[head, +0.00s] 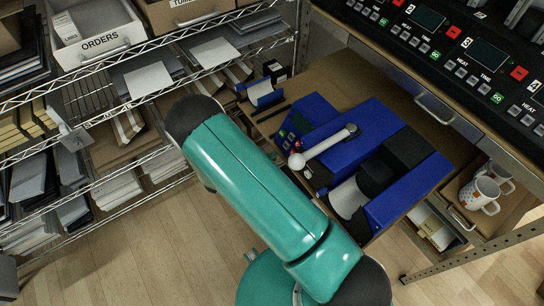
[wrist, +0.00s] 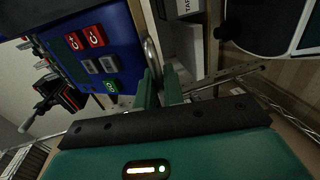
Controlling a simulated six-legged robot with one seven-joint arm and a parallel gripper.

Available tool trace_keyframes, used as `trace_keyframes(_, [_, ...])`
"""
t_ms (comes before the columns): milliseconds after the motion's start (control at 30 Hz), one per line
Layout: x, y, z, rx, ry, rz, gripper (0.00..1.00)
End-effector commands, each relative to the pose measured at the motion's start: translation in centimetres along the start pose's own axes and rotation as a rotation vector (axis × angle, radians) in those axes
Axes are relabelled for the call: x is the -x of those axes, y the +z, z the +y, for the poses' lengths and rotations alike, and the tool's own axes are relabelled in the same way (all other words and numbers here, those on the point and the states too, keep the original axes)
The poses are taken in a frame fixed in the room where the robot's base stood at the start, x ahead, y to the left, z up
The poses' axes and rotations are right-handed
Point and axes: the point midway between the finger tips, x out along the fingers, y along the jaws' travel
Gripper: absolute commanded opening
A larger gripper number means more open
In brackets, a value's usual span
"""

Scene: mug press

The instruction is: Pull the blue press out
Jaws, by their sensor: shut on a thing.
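The blue press (head: 330,125) sits on a brown wooden surface below the bench, at the centre right of the head view. A metal handle (wrist: 150,52) stands beside the panel. My gripper (wrist: 162,85) has its green fingers close together at the lower end of this handle, shut on it. In the head view my teal arm hides the gripper and the handle.
A wire shelf rack (head: 150,95) with papers and boxes stands at the left. Bench controls (head: 450,55) are at the upper right. The wooden floor (head: 90,265) is clear at the lower left.

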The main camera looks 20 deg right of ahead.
Motion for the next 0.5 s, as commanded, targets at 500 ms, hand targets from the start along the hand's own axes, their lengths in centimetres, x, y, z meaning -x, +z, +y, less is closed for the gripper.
trace_keyframes(500, [-0.41, -0.03, 0.16, -0.001, 0.003, -0.001, 0.26])
